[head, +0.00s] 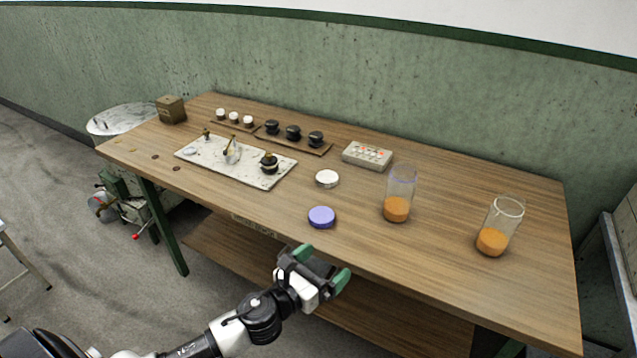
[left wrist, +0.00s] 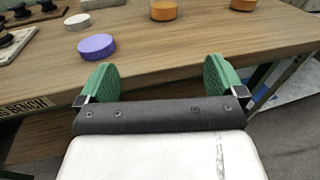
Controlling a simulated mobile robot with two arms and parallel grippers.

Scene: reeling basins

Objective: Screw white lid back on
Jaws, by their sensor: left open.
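The white lid (head: 327,178) lies flat on the wooden table, left of the nearer jar; it also shows in the left wrist view (left wrist: 77,21). A purple lid (head: 321,216) lies closer to the front edge and shows in the left wrist view (left wrist: 97,46). Two clear jars with orange contents stand upright without lids: one near the middle (head: 399,192) and one at the right (head: 499,226). My left gripper (head: 322,263) is open and empty, in front of the table's front edge, below the purple lid in the picture. My right gripper is not in view.
A pale box with red marks (head: 367,156) stands behind the white lid. A marble slab (head: 219,160) with small parts, and trays of black and white knobs, fill the left side. The table's front right is clear.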

